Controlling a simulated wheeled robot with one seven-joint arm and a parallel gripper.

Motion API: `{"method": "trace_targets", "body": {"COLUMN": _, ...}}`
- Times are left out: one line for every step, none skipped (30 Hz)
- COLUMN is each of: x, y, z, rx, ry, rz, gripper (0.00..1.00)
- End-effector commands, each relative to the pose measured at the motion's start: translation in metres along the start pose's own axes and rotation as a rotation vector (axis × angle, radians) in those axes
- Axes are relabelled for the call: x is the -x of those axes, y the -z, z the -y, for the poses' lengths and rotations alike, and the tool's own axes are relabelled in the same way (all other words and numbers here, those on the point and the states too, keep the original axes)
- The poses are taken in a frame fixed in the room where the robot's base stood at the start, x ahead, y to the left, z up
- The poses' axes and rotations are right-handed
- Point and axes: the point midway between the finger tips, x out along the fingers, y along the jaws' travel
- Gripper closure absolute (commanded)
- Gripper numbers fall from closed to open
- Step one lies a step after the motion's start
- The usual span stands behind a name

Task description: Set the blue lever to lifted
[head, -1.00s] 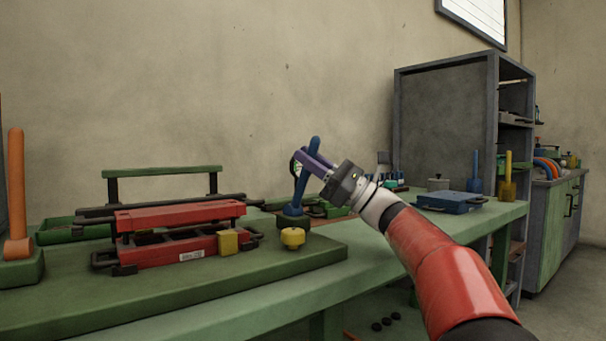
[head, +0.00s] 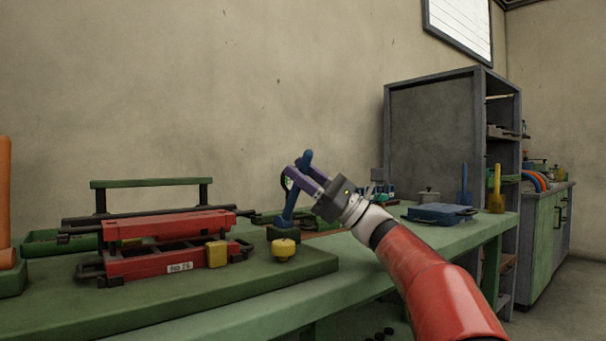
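The blue lever (head: 289,209) stands on a dark green block at the right end of the green workbench board. Its shaft leans slightly right, and its rounded top shows above the fingers. My gripper (head: 302,171), with purple fingers, reaches in from the right at the lever's upper part. The near finger crosses in front of the shaft and hides part of it. The other finger shows behind, near the lever's top. The lever appears to be between the fingers, but I cannot tell whether they press on it.
A red clamp-like fixture (head: 165,262) with a yellow block sits left of the lever. A yellow knob (head: 284,249) is just in front of it. An orange lever (head: 5,210) stands at the far left. A blue flat case (head: 440,213) lies farther right on the bench.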

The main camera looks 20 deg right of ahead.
Motion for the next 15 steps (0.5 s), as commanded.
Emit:
{"method": "trace_targets", "body": {"x": 0.0, "y": 0.0, "z": 0.0, "rx": 0.0, "ry": 0.0, "rz": 0.0, "gripper": 0.62}}
{"method": "trace_targets", "body": {"x": 0.0, "y": 0.0, "z": 0.0, "rx": 0.0, "ry": 0.0, "rz": 0.0, "gripper": 0.62}}
{"method": "trace_targets", "body": {"x": 0.0, "y": 0.0, "z": 0.0, "rx": 0.0, "ry": 0.0, "rz": 0.0, "gripper": 0.62}}
{"method": "trace_targets", "body": {"x": 0.002, "y": 0.0, "z": 0.0, "rx": 0.0, "ry": 0.0, "rz": 0.0, "gripper": 0.62}}
{"method": "trace_targets", "body": {"x": 0.003, "y": 0.0, "z": 0.0, "rx": 0.0, "ry": 0.001, "rz": 0.0, "gripper": 0.62}}
{"method": "trace_targets", "body": {"x": 0.007, "y": 0.0, "z": 0.0, "rx": 0.0, "ry": 0.001, "rz": 0.0, "gripper": 0.62}}
{"method": "trace_targets", "body": {"x": 0.011, "y": 0.0, "z": 0.0, "rx": -0.001, "ry": 0.001, "rz": -0.001, "gripper": 0.62}}
{"method": "trace_targets", "body": {"x": 0.015, "y": 0.0, "z": 0.0, "rx": 0.0, "ry": 0.002, "rz": -0.001, "gripper": 0.62}}
{"method": "trace_targets", "body": {"x": 0.022, "y": 0.0, "z": 0.001, "rx": 0.0, "ry": 0.003, "rz": -0.001, "gripper": 0.62}}
{"method": "trace_targets", "body": {"x": 0.027, "y": 0.0, "z": 0.0, "rx": 0.0, "ry": 0.003, "rz": -0.001, "gripper": 0.62}}
{"method": "trace_targets", "body": {"x": 0.033, "y": 0.0, "z": 0.001, "rx": -0.001, "ry": 0.004, "rz": -0.002, "gripper": 0.62}}
{"method": "trace_targets", "body": {"x": 0.04, "y": 0.0, "z": 0.001, "rx": 0.0, "ry": 0.003, "rz": -0.002, "gripper": 0.62}}
{"method": "trace_targets", "body": {"x": 0.045, "y": 0.0, "z": 0.001, "rx": -0.001, "ry": 0.004, "rz": -0.002, "gripper": 0.62}}
{"method": "trace_targets", "body": {"x": 0.05, "y": 0.0, "z": 0.001, "rx": -0.001, "ry": 0.003, "rz": -0.002, "gripper": 0.62}}
{"method": "trace_targets", "body": {"x": 0.057, "y": 0.0, "z": 0.001, "rx": 0.0, "ry": 0.003, "rz": -0.002, "gripper": 0.62}}
